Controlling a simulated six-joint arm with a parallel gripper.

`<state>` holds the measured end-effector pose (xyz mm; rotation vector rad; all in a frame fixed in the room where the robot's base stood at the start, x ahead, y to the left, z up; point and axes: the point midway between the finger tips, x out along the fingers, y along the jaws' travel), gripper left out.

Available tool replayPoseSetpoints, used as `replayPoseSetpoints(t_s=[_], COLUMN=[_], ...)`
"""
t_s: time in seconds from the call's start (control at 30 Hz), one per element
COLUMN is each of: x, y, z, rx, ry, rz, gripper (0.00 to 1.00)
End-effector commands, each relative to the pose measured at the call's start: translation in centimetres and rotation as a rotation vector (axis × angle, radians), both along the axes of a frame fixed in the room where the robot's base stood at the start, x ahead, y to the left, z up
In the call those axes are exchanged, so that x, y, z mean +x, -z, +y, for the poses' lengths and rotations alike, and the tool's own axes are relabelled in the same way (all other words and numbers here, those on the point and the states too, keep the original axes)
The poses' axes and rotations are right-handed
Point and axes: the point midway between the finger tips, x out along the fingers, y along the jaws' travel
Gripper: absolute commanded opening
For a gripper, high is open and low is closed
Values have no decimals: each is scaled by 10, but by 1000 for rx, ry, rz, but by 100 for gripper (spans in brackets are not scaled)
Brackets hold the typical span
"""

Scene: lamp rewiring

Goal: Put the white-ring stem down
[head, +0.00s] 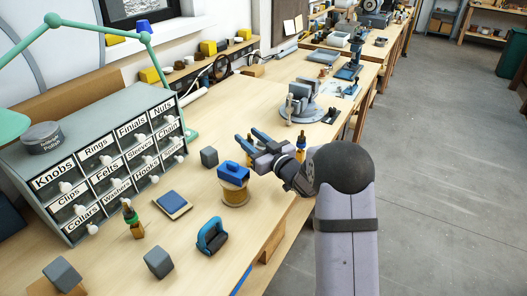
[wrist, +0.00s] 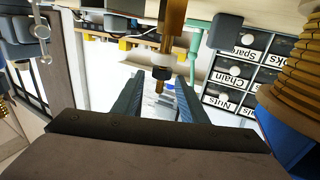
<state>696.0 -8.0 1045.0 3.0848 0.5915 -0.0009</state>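My gripper (head: 250,137) is stretched out to the left above the bench, with its two fingers spread. In the wrist view, which is upside down, the fingers (wrist: 158,97) stand apart with a gap between them. A brass stem with a dark collar (wrist: 170,35) shows in line with that gap, and neither finger visibly touches it. Another brass stem with a dark top (head: 301,143) stands behind my wrist. A green-ringed stem (head: 130,215) stands at the front left.
A spool with a blue top (head: 235,192) stands just in front of my gripper. A dark cube (head: 209,157) is to its left. The labelled drawer cabinet (head: 100,165) is at the left. A grey vise (head: 300,105) stands behind. Bare bench lies around the blue pad (head: 173,204).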

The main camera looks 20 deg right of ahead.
Motion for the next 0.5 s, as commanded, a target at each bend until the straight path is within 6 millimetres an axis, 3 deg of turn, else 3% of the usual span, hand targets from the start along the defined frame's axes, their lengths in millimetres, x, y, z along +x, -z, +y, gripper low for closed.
replayPoseSetpoints(t_s=[0.3, 0.5], x=[-50, -68], y=[1, 1], z=[-21, -27], rx=[0, 0], ry=[3, 1], rz=[0, 1], gripper=[39, 39])
